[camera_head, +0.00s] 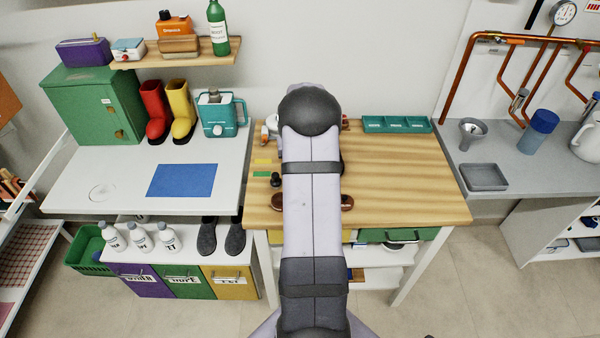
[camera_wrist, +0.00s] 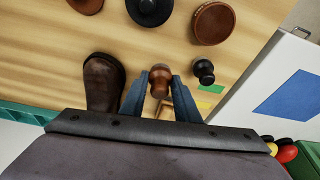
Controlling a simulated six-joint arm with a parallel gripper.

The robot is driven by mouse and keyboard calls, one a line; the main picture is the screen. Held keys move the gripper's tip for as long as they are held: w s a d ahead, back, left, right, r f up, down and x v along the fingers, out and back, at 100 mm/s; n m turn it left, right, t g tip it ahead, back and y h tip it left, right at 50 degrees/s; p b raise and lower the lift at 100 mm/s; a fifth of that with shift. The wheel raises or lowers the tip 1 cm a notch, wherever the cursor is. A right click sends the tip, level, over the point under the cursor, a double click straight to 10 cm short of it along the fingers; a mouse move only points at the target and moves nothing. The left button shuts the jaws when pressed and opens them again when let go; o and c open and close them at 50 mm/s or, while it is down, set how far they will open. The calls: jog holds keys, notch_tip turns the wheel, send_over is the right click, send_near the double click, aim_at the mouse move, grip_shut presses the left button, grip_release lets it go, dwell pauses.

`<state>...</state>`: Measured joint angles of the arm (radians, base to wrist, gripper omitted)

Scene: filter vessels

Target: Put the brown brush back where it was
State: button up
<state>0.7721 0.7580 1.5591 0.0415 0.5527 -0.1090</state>
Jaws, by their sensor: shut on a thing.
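In the wrist view my gripper (camera_wrist: 160,88) has its blue fingers closed around a small brown knob-handled thing (camera_wrist: 160,76), which I take to be the brown brush. Its lower part is hidden, so I cannot tell whether it touches the wooden table (camera_wrist: 55,50). A similar small black knob-handled brush (camera_wrist: 204,68) stands just right of the fingers, beside a green strip (camera_wrist: 211,88). A yellow strip (camera_wrist: 203,104) lies by it. In the head view my arm hides the gripper and held thing; the black brush (camera_head: 276,180) and the green (camera_head: 262,174) and yellow (camera_head: 262,161) strips show left of it.
A dark brown shoe (camera_wrist: 103,80) is close left of the fingers. A black round thing (camera_wrist: 150,8) and a brown round one (camera_wrist: 213,22) lie beyond. A teal tray (camera_head: 396,124) stands at the back. The table's right half is clear.

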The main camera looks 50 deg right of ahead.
jog(key=shift+f+p, duration=0.65)
jog(key=shift+f, duration=1.25)
jog(key=shift+f, duration=0.2)
jog(key=o, duration=0.9)
jog(key=shift+r, duration=0.2)
